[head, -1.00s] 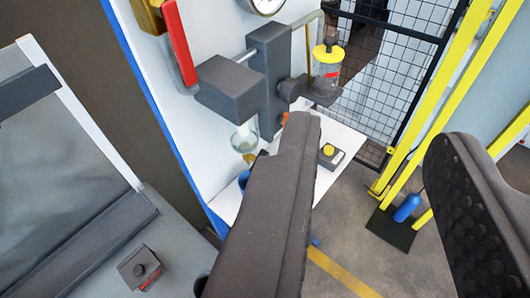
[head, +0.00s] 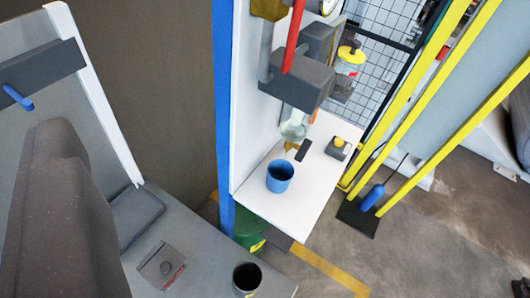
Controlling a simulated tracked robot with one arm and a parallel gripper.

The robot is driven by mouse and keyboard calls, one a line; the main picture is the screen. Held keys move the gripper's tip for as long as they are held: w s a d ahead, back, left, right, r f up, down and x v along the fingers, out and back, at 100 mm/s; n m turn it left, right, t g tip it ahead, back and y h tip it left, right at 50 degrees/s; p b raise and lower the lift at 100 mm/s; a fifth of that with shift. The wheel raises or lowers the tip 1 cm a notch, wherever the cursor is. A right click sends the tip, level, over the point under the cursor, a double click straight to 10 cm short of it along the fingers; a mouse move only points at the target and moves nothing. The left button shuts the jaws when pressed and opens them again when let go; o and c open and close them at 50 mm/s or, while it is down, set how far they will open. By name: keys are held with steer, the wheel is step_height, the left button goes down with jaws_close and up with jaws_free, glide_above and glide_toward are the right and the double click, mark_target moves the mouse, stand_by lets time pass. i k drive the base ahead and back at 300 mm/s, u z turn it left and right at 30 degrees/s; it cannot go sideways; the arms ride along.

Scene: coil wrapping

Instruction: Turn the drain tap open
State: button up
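The filter unit has a dark grey block (head: 296,82) with a clear bowl (head: 294,126) below it. A small brass drain tap (head: 291,146) is under the bowl, with a short black piece (head: 303,150) beside it that may be its handle. I cannot tell whether the tap is open. A blue cup (head: 280,178) stands on the white shelf (head: 310,195) below and slightly left of the tap. One dark grey finger of my gripper (head: 62,200) shows at the far left, well apart from the tap; the other finger is out of view.
A red lever (head: 293,36) and a yellow-capped container (head: 349,62) are near the filter. A yellow-button box (head: 339,148) stands on the shelf. Yellow posts (head: 420,75) and mesh fencing (head: 388,25) are right. A dark cup (head: 247,278) stands on the grey bench (head: 205,250).

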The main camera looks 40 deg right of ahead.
mark_target(303, 150)
steer(key=k, duration=1)
steer(key=z, duration=1.5)
steer(key=i, duration=1)
steer(key=u, duration=0.1)
